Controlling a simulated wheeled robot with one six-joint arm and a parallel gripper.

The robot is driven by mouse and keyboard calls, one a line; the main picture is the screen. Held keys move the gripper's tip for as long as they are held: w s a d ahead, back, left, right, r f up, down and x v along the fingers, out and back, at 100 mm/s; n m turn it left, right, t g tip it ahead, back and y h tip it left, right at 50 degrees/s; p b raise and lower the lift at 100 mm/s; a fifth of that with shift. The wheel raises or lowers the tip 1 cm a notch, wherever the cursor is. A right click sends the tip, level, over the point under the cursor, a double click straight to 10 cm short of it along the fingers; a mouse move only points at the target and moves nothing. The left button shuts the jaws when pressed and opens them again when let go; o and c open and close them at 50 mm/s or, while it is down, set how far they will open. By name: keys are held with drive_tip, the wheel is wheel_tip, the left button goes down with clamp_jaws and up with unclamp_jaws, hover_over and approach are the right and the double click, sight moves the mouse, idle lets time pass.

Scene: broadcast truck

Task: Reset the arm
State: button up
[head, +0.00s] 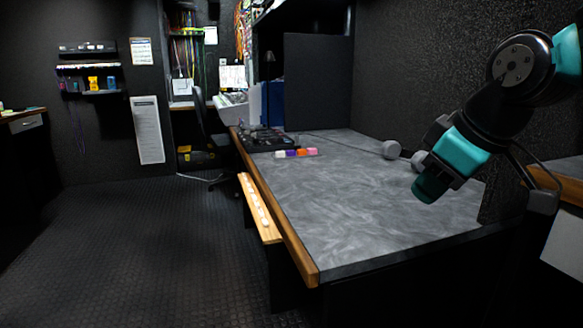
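My arm, black and teal, shows at the right side of the head view, bent over the right part of the grey desk (340,205). Its end with my gripper (430,188) points down and to the left, above the desk's right part. The fingers are not clearly seen, so I cannot tell whether they are open or shut. No held object is visible.
A grey dumbbell-like object (391,149) lies on the desk, partly behind my arm. Coloured blocks (296,153) and a black control panel (262,140) sit at the far left. The desk's middle is clear. A black chair (213,145) stands beyond; open floor (130,245) is left.

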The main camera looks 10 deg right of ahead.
drive_tip(key=s+a+f+g+y, duration=0.1)
drive_tip(key=s+a+f+g, duration=0.2)
drive_tip(key=s+a+f, duration=0.4)
drive_tip(key=s+a+f+g+y, duration=0.1)
drive_tip(key=s+a+f+g, duration=0.3)
drive_tip(key=s, duration=0.5)
wheel_tip(320, 180, up, 34)
drive_tip(key=w+t+p, duration=0.1)
drive_tip(key=p, duration=3.3)
drive_tip(key=shift+a+r, duration=0.2)
drive_tip(key=shift+a, duration=0.15)
drive_tip(key=shift+f, duration=0.1)
